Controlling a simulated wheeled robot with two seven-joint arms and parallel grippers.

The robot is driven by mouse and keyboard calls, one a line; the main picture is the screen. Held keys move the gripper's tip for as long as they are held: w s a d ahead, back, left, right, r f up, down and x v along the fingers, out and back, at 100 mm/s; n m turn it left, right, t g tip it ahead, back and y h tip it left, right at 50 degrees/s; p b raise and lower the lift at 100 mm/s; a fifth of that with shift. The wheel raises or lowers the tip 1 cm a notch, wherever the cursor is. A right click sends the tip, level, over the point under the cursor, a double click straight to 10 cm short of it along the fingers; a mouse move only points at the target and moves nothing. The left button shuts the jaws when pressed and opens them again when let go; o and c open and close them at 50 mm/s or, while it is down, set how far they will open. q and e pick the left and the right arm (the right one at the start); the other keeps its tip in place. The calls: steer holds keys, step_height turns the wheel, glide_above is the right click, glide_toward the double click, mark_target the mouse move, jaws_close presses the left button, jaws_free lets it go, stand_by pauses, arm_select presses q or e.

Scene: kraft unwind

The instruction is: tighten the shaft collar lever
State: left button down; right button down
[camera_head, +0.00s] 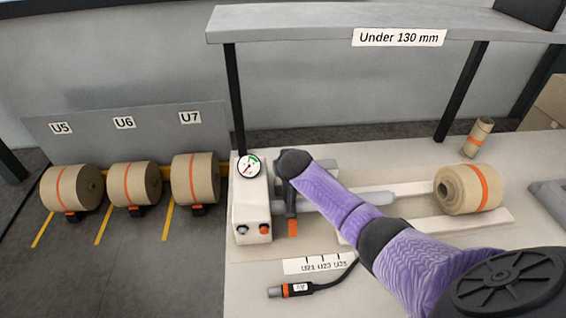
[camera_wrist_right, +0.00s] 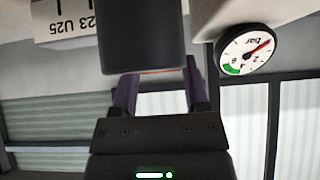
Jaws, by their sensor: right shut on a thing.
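The shaft (camera_head: 375,198) lies across the bench, grey, running from the white control box toward a kraft roll. At its left end is a dark collar piece with an orange-tipped lever (camera_head: 292,228) pointing toward the front of the bench. My right arm reaches over it from the right and partly hides the collar and shaft. In the wrist view my right gripper (camera_wrist_right: 160,78) has its purple fingers at either side of a dark block with a thin orange edge, seemingly the lever (camera_wrist_right: 143,38); the block hides the fingertips. My left gripper is not in view.
The white control box (camera_head: 251,215) carries a pressure gauge (camera_head: 249,166), also in the wrist view (camera_wrist_right: 248,46). A kraft roll (camera_head: 468,189) sits at the shaft's right. A cable plug (camera_head: 290,290) lies in front. A shelf (camera_head: 300,24) overhangs the bench; labelled rolls stand left.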

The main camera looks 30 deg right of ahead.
steer(key=shift+d+m+h, duration=0.15)
steer(key=shift+m+h, duration=0.15)
steer(key=shift+m, duration=0.1)
steer(key=shift+c, duration=0.4)
jaws_free()
steer(key=p+v, duration=0.5)
steer(key=v, duration=0.4)
steer(key=shift+w+r, duration=0.1)
steer(key=shift+s+r, duration=0.35)
